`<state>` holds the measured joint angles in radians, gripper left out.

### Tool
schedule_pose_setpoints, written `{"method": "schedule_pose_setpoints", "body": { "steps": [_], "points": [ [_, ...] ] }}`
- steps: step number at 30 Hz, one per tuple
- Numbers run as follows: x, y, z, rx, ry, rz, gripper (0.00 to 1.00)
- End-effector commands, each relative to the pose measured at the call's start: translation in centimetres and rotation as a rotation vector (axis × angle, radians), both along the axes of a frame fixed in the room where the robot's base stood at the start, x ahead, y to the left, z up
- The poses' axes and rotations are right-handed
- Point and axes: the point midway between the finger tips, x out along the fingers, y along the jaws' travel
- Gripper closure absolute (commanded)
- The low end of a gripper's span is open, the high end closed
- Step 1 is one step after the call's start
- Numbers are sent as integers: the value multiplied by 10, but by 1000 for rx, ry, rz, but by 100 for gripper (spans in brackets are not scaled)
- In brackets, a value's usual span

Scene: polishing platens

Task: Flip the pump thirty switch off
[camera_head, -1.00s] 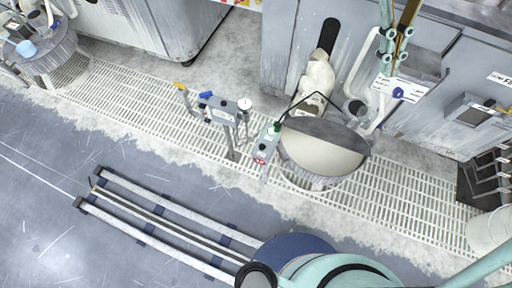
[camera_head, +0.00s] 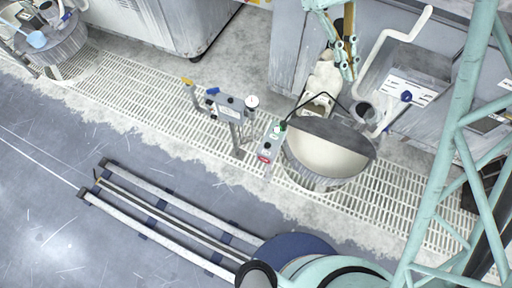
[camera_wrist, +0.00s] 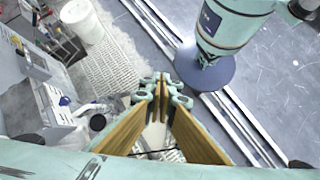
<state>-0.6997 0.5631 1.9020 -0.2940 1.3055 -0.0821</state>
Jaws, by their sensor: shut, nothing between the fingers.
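My gripper (camera_head: 349,72) is at the top of the head view, shut and empty, above the grey machine front and behind the drum. In the wrist view its fingers (camera_wrist: 163,82) meet at the middle. A small grey control box (camera_head: 269,142) with a green part on top and a red label below stands left of the drum. A blue knob (camera_head: 406,97) sits on a white labelled plate (camera_head: 398,88) to the right of my gripper; a blue knob also shows in the wrist view (camera_wrist: 65,101). The lettering is too small to read, so I cannot tell which control is pump thirty.
A round drum (camera_head: 322,181) with a half cover stands on the white floor grating (camera_head: 390,205). A grey gauge stand (camera_head: 230,108) is left of the control box. A white bent pipe (camera_head: 392,38) rises near the knob. A white bucket (camera_wrist: 82,22) shows in the wrist view.

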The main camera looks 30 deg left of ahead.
Motion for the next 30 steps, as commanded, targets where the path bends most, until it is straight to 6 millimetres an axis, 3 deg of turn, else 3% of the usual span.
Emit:
{"method": "schedule_pose_setpoints", "body": {
  "steps": [30],
  "points": [
    [-22, 97, -97, -260, 76, 276, 100]
  ]
}}
